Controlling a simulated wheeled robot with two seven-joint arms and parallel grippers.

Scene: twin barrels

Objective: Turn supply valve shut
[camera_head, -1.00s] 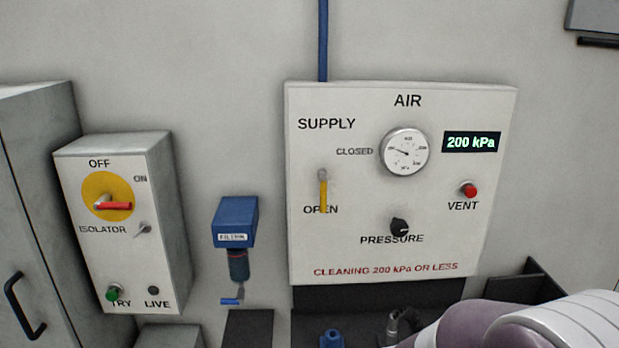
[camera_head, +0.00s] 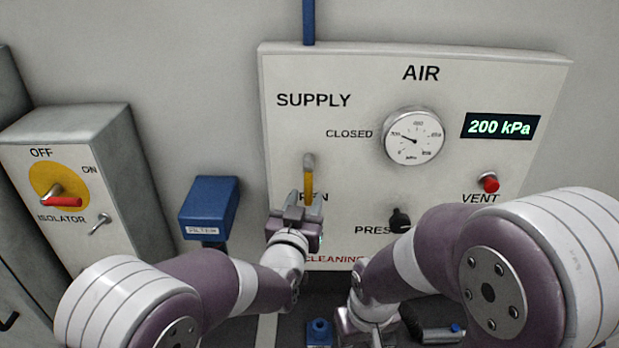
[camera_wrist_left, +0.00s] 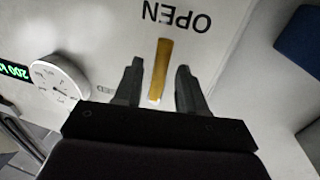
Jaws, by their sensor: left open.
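The supply valve's yellow handle (camera_head: 309,182) hangs straight down from its pivot on the AIR panel (camera_head: 285,140), pointing at the OPEN label; CLOSED is marked to the upper right. My left gripper (camera_head: 298,203) is open at the handle's lower end and partly covers the OPEN label. In the left wrist view the handle (camera_wrist_left: 161,70) shows between the two dark fingers (camera_wrist_left: 160,66), with a gap on each side. My right gripper (camera_head: 366,318) is low in the head view, below the panel; its jaws cannot be made out.
The panel also carries a gauge (camera_head: 414,137), a 200 kPa display (camera_head: 500,126), a red vent button (camera_head: 490,183) and a black pressure knob (camera_head: 399,218). A blue filter (camera_head: 209,205) and the isolator box (camera_head: 75,165) are to the left. A blue fitting (camera_head: 319,333) sits below.

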